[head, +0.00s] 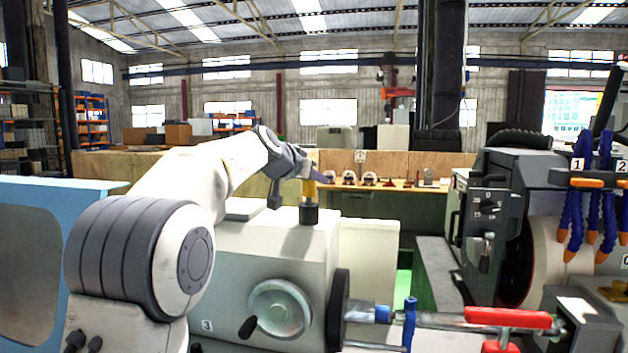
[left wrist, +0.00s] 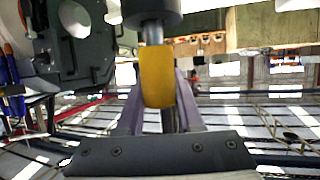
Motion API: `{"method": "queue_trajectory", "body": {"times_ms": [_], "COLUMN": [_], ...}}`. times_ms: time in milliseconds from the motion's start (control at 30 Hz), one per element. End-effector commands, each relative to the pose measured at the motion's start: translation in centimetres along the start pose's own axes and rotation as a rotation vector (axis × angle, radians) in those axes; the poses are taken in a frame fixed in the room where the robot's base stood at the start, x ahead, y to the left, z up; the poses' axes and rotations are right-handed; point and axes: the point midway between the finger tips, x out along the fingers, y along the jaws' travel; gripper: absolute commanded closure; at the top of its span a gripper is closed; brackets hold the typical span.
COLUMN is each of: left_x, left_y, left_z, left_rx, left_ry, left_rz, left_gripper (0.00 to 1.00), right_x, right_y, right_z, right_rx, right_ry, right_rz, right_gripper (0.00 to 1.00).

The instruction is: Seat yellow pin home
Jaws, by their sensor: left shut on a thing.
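The yellow pin (head: 309,188) stands roughly upright over a black round socket (head: 309,214) on top of the pale machine housing. My left gripper (head: 311,176) is shut on the pin from above left. In the left wrist view the yellow pin (left wrist: 156,80) sits between the two fingers of my left gripper (left wrist: 157,100). A short grey shank (left wrist: 153,34) shows between the yellow part and the dark socket (left wrist: 152,12). The shank's lower end is hidden in or behind the socket. My right gripper is not in view.
A handwheel (head: 280,309) is on the housing's front. A red-handled lever (head: 508,317) and blue coolant hoses (head: 605,190) are at the right. A grinder head with a dial (head: 488,209) stands beyond. A bench (head: 440,190) lies behind.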

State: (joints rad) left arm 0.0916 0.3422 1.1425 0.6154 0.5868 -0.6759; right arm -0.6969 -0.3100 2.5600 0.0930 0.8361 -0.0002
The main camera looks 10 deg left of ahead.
Motion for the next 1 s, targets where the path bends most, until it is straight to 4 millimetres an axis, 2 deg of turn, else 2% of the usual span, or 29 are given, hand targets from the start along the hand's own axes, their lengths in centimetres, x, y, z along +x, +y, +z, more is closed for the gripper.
{"method": "queue_trajectory", "body": {"times_ms": [567, 600, 667, 700, 1000], "left_x": [0.5, 0.5, 0.5, 0.5, 0.5], "left_y": [0.0, 0.0, 0.0, 0.0, 0.0], "left_z": [1.4, 1.3, 1.2, 1.2, 1.4], "left_rx": [0.0, 0.0, 0.0, 0.0, 0.0], "left_ry": [0.002, 0.002, 0.002, 0.002, -0.001], "left_rz": [-0.001, -0.001, 0.0, 0.0, 0.0], "left_gripper": [1.0, 0.61, 0.38, 0.29, 0.29], "right_x": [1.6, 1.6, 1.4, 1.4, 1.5], "right_y": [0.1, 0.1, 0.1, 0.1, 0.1], "right_z": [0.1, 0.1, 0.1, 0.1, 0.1], "right_rx": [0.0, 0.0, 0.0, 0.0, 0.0], "right_ry": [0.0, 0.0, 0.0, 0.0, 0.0], "right_rz": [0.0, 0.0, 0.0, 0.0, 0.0], "right_gripper": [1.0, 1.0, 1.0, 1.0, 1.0]}}
